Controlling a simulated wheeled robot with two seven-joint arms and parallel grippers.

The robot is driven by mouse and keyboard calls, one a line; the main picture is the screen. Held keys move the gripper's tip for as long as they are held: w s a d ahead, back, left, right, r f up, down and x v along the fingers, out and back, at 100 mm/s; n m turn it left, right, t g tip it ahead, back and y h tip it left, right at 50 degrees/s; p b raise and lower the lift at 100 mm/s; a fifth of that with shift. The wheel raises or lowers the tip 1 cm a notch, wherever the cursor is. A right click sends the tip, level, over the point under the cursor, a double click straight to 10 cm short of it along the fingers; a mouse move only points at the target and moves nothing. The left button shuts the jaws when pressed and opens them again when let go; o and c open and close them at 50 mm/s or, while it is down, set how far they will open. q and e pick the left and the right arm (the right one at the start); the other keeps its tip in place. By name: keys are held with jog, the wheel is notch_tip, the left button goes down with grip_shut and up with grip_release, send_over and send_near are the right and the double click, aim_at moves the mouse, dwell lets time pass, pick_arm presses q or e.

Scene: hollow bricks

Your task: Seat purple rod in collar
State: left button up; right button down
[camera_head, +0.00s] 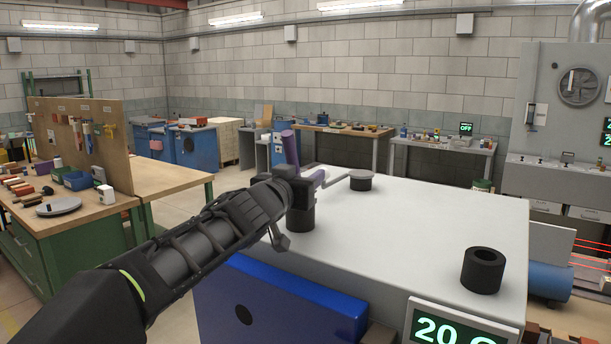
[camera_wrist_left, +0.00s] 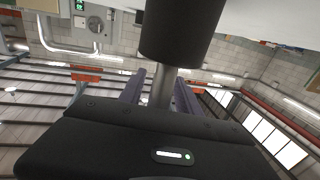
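My left gripper (camera_head: 305,164) reaches over the white-topped bench, above a black cylinder (camera_head: 300,218). Its two purplish fingers stand apart. In the left wrist view, the fingers (camera_wrist_left: 160,88) lie either side of a grey rod (camera_wrist_left: 163,90) that joins the black cylinder (camera_wrist_left: 177,35). A narrow gap shows on the rod's left; contact on its right is unclear. A hollow black collar (camera_head: 484,271) stands upright and empty at the bench's right front. Apart from the purplish fingers, I cannot make out a separate purple rod. My right gripper is not in view.
A short black post with a grey disc top (camera_head: 361,180) stands further back, with a grey bar beside it. The white bench top (camera_head: 420,225) is clear between this post and the collar. A display (camera_head: 455,325) is at the front edge.

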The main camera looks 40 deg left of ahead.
pick_arm(q)
jog(key=shift+s+d+r, duration=0.1)
jog(key=shift+r, duration=0.15)
jog(key=shift+s, duration=0.15)
jog(key=shift+s+d+r, duration=0.1)
jog(key=shift+s+d, duration=0.05)
jog(key=shift+s, duration=0.15)
jog(key=p+v, duration=0.1)
jog(key=v, duration=1)
jog(key=shift+p, duration=0.35)
jog(key=shift+o, duration=0.5)
jog(key=shift+s, duration=0.1)
